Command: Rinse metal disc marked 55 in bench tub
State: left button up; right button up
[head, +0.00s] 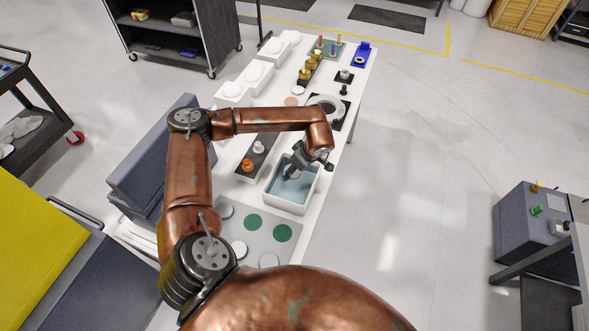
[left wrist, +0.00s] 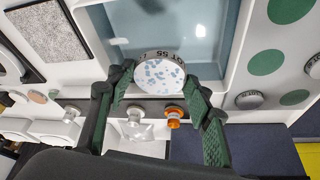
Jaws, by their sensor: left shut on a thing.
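The metal disc (left wrist: 160,76) has a pale face with blue speckles and rim lettering that appears to include 55. It sits between the fingers of my left gripper (left wrist: 158,82), which is shut on it. In the head view my left gripper (head: 294,166) points down over the bench tub (head: 284,206), a white-walled box of blue-grey water. The disc is hidden there. The tub's water also shows beyond the disc in the left wrist view (left wrist: 205,55). I cannot tell whether the disc touches the water. My right gripper is not in view.
A grey mat (head: 220,233) with green spots and pale discs lies nearer than the tub. A dark tray (head: 252,178) with orange-topped and white-topped items stands left of it. A ring fixture (head: 341,117) stands behind.

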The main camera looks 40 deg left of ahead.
pick_arm(q)
jog(key=shift+r, duration=0.15)
dwell(0.3)
jog(key=shift+r+p, duration=1)
jog(key=shift+r, duration=0.95)
jog(key=shift+d+f, duration=0.1)
